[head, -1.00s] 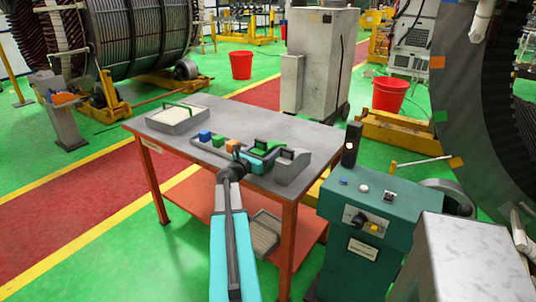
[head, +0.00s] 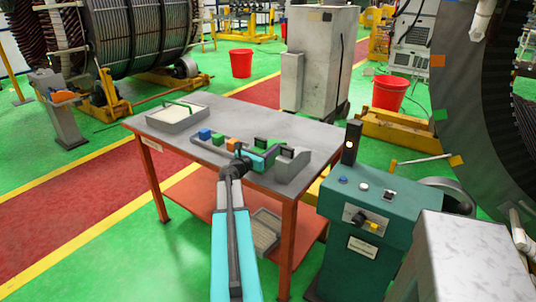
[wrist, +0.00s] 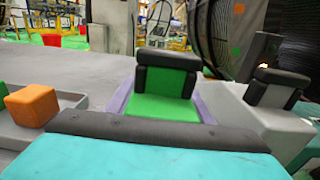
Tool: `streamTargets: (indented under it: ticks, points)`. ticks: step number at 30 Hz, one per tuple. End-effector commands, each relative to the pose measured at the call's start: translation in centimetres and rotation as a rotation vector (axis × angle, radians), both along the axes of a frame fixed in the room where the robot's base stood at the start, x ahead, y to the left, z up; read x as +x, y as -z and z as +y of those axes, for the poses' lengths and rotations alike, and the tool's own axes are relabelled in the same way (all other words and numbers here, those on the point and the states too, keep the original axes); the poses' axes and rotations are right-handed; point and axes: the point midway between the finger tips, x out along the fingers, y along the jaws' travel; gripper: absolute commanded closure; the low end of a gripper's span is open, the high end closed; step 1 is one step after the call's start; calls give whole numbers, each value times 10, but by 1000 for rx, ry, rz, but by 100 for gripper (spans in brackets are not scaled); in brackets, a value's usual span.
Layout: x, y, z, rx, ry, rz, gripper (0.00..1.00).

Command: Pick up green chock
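In the head view, a small green block (head: 218,139) sits in the grey tray on the table between a blue block (head: 204,134) and an orange block (head: 232,144). I cannot tell which of the two is the chock. My gripper (head: 262,157) is low over the tray's right end, right of the orange block. Its teal body and black bar fill the bottom of the wrist view.
A grey block with a black-topped piece (wrist: 275,88) stands just right of my gripper. A pale tray (head: 176,120) lies at the table's left. The grey tabletop (head: 270,122) behind the small blocks is clear. A teal control console (head: 365,210) stands right of the table.

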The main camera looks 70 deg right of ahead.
Motion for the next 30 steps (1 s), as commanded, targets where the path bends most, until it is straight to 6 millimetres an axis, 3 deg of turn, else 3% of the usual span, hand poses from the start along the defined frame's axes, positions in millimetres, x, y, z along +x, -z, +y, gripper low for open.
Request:
streamTargets:
  ticks: [14, 25, 30]
  points:
    - [0, -7, 0, -3, 1, 1, 80]
    - [0, -38, 0, -3, 0, -1, 80]
    - [6, -35, 29, -2, -1, 1, 80]
